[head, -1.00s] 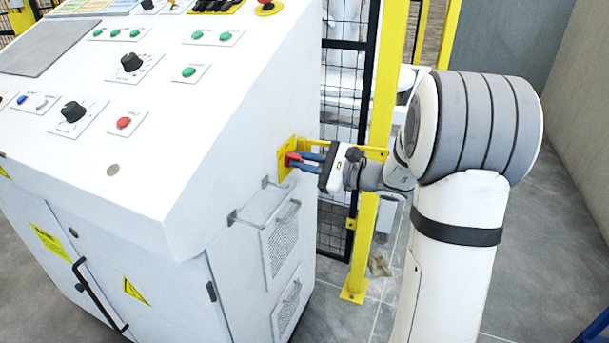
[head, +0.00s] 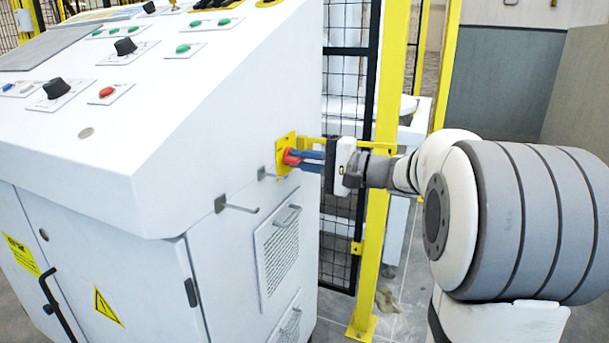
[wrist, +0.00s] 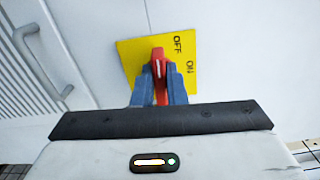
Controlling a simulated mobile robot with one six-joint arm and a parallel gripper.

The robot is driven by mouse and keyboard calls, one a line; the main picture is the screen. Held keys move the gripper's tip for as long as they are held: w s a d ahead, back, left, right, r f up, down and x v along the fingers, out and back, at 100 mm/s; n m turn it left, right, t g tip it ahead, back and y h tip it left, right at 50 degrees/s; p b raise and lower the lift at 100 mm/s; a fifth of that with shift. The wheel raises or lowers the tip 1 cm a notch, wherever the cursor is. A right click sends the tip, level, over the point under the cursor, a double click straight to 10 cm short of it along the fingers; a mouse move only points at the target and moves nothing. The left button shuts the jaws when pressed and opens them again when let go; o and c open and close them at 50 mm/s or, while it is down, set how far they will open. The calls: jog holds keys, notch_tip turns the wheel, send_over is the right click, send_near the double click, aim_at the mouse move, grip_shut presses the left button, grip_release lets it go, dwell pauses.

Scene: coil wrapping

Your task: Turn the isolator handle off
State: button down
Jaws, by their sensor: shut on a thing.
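The isolator's red handle (head: 291,158) sits on a yellow plate (head: 284,143) on the side wall of the white control cabinet (head: 238,125). In the wrist view the red handle (wrist: 158,68) stands nearly upright, tilted slightly; the yellow plate (wrist: 132,58) carries the words OFF near its top and ON at its right. The handle's pointer lies closer to OFF than to ON. My gripper (wrist: 159,88) has its blue fingers shut on the handle, one on each side. In the head view my gripper (head: 299,160) reaches the handle from the right.
Two metal hooks (head: 238,208) jut from the cabinet side below the handle, near a vent panel with a handle (head: 280,245). A yellow post (head: 380,200) and black mesh fence (head: 345,110) stand close behind my wrist.

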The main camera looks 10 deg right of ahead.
jog(key=shift+f+n+b, duration=0.15)
jog(key=shift+n+b, duration=0.35)
jog(key=shift+b, duration=0.05)
jog(key=c, duration=1.5)
grip_release()
jog(key=shift+o, duration=0.2)
jog(key=p+v, duration=0.2)
jog(key=v, duration=0.6)
jog(key=shift+a, duration=0.1)
